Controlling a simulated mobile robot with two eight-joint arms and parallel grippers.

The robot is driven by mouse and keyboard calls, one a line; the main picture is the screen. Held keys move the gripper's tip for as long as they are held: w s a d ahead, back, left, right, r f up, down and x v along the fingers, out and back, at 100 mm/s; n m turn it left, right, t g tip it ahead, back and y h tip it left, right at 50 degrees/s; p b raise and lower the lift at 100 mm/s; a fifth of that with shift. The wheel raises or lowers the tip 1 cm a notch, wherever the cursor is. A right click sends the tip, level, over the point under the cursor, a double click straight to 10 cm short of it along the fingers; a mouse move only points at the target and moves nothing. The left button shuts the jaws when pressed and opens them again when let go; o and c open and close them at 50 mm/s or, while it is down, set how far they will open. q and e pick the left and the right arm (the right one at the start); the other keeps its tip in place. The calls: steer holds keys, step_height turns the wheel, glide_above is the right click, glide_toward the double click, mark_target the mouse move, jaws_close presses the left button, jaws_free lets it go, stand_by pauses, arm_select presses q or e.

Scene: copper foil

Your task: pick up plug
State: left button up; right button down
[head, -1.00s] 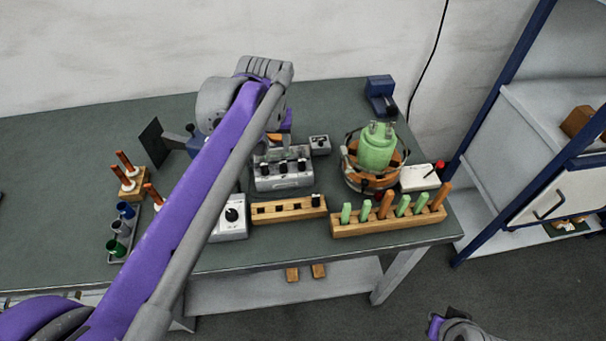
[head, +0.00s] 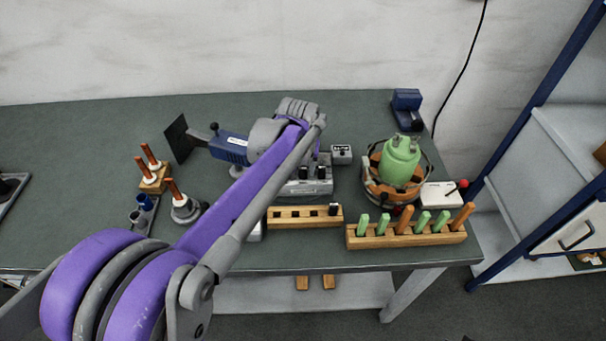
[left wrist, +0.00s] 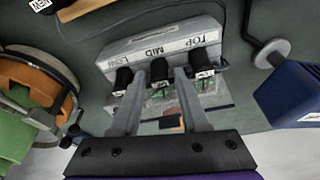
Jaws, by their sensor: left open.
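A grey box (head: 308,187) with a row of black plugs stands mid-table, partly behind my left arm in the head view. In the left wrist view the box (left wrist: 160,42) has labels reading LOW, MID and TOP, with a left plug (left wrist: 123,80), a middle plug (left wrist: 160,70) and a right plug (left wrist: 202,60). My left gripper (left wrist: 160,98) is open, its fingers pointing at the box with the middle plug between their tips; contact cannot be told.
A green motor-like part (head: 398,160) in a coil ring stands to the right. A wooden rack of green and orange sticks (head: 370,240) is at the front edge.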

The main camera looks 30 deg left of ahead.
arm_select(q)
steer(key=shift+f, duration=0.3)
jaws_close()
steer(key=shift+r, duration=0.1)
